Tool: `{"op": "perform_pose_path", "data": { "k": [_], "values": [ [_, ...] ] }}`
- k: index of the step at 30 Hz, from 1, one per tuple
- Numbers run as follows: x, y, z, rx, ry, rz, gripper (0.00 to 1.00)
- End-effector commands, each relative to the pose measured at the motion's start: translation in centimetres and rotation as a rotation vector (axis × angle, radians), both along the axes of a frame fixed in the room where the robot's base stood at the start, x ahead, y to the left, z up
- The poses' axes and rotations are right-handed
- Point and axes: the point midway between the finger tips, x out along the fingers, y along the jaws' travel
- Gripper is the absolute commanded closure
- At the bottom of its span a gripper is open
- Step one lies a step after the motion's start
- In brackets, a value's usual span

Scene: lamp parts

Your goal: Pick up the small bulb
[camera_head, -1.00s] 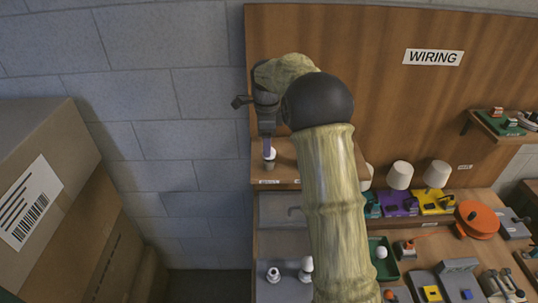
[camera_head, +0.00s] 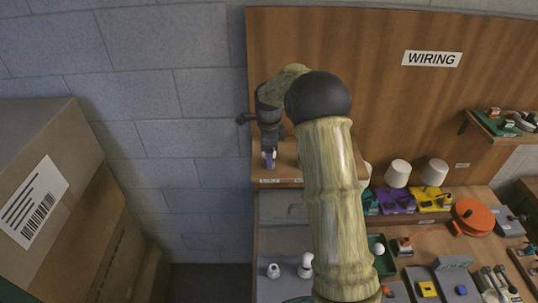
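A small white bulb (camera_head: 269,154) stands on the wooden ledge at the left of the board, mostly hidden by my gripper (camera_head: 269,160). My gripper points down over it, its fingertips low at the bulb. Whether the fingers are apart or pressed on the bulb is too small to tell. Two other white bulb-like pieces stand on the grey surface below, a smaller one (camera_head: 273,271) and a larger one (camera_head: 306,265). A round white bulb (camera_head: 379,249) lies in a green tray (camera_head: 388,266).
Lamp shades on coloured bases, including a purple one (camera_head: 394,200) and a yellow one (camera_head: 431,198), stand at the right. The wooden board (camera_head: 390,110) rises behind the ledge. Cardboard boxes (camera_head: 50,190) stand far left.

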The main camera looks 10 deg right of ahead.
Motion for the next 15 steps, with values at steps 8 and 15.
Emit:
{"op": "perform_pose_path", "data": {
  "k": [8,15],
  "values": [
    [0.01,0.01,0.03,0.0,0.0,0.0,0.68],
    [0.01,0.0,0.04,0.0,0.0,0.0,0.81]
  ]
}}
